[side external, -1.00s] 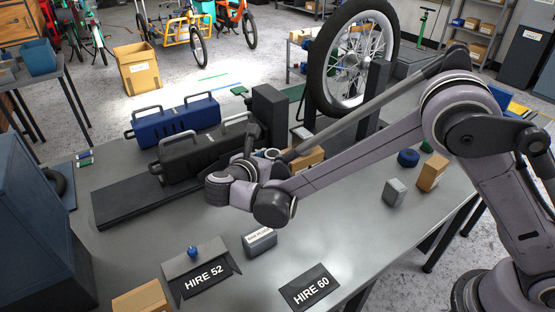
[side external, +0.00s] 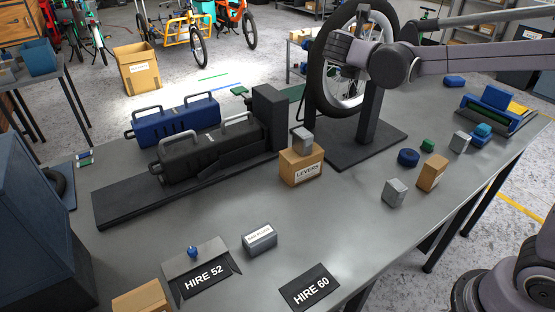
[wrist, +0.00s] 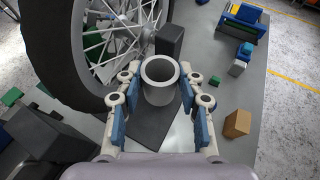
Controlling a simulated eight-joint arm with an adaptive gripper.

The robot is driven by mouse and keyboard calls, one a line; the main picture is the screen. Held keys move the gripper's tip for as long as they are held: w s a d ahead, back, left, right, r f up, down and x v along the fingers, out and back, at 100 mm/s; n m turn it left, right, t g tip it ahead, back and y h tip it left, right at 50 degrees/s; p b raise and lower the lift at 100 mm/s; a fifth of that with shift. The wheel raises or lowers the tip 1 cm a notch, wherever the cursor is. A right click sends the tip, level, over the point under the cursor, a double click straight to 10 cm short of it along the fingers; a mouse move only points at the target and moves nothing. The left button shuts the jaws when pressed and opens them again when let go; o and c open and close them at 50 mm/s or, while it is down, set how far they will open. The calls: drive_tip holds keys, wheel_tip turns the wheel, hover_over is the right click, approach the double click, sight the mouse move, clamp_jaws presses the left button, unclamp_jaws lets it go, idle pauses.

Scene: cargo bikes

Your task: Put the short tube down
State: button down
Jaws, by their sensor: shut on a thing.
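The short tube (wrist: 160,79) is a grey, open-ended ring shape in the wrist view, its round mouth facing the camera. My gripper (wrist: 160,90) is shut on it, with blue-padded fingers on its left and right sides. In the side view my gripper (side external: 350,48) is raised well above the bench, in front of the spoked wheel. I cannot clearly make out the tube in that view. The wrist view looks down past the tube to a dark stand base.
The wheel (side external: 322,75) on its dark stand (side external: 366,138) is close to my gripper. A LEVERS box (side external: 301,168) with a grey block on top, black case (side external: 208,150) and blue case (side external: 175,122) occupy the bench. The front-middle bench (side external: 330,225) is clear.

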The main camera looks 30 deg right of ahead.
drive_tip(key=s+d+f+m+g, duration=0.3)
drive_tip(key=s+d+f, duration=0.25)
drive_tip(key=d, duration=0.95)
drive_tip(key=s+d+f+m+g+h, duration=0.1)
drive_tip(key=s+d+f+m+g, duration=0.35)
drive_tip(key=d, duration=1.05)
drive_tip(key=s+d+f+g, duration=0.1)
drive_tip(key=s+d+f, duration=0.65)
drive_tip(key=d, duration=0.85)
drive_tip(key=w+f, duration=0.2)
drive_tip(key=w, duration=0.1)
drive_tip(key=w+a+f, duration=0.1)
drive_tip(key=w, duration=0.2)
drive_tip(key=w+a+f, duration=0.1)
drive_tip(key=w+f, duration=0.1)
drive_tip(key=w, duration=0.1)
drive_tip(key=shift+w+f, duration=0.3)
drive_tip(key=shift+w, duration=0.1)
drive_tip(key=shift+f, duration=1.95)
drive_tip(key=shift+f, duration=0.2)
drive_tip(key=c, duration=0.8)
unclamp_jaws()
drive_tip(key=shift+r, duration=0.1)
